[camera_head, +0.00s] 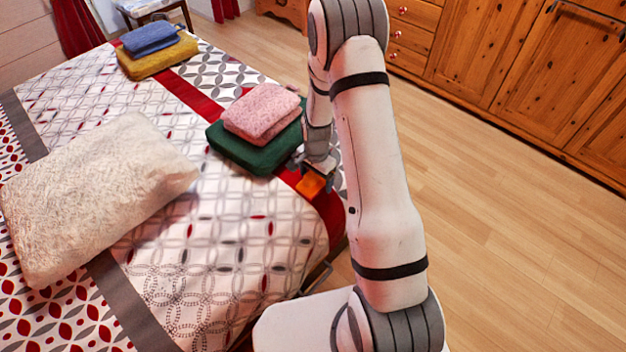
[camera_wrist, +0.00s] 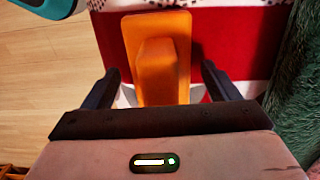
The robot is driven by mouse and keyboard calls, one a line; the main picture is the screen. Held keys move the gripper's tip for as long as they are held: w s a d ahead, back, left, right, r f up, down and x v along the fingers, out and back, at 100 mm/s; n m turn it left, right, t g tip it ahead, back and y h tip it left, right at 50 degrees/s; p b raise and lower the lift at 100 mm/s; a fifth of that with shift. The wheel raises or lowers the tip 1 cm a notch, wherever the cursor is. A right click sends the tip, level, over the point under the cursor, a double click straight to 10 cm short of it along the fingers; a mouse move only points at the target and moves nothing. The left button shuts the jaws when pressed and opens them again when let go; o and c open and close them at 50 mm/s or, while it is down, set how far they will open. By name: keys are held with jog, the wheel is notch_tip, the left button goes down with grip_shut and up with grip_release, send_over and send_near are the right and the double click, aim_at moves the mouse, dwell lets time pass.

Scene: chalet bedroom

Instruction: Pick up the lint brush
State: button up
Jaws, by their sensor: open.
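An orange object (camera_wrist: 158,62), which looks like the lint brush, lies on the red and white part of the bedspread. In the wrist view its wide flat part is farther off and a narrower raised part points toward my gripper (camera_wrist: 160,88). My gripper is open, with one dark finger on each side of the narrower part and a gap on both sides. In the head view the orange object (camera_head: 310,185) shows small at the bed's edge, just below my gripper (camera_head: 305,166). My arm hides part of that area.
A folded green cloth (camera_head: 238,148) with a pink one (camera_head: 262,112) on top lies left of my gripper. A cream pillow (camera_head: 95,195) lies farther left. Yellow and blue folded cloths (camera_head: 155,58) are at the far end. The wooden floor (camera_head: 490,215) right of the bed is clear.

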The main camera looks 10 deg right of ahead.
jog(key=shift+f, duration=0.1)
jog(key=c, duration=1.1)
notch_tip(320, 180, up, 10)
jog(key=shift+r, duration=0.1)
jog(key=o, duration=0.5)
jog(key=shift+c, duration=0.2)
jog(key=c, duration=0.3)
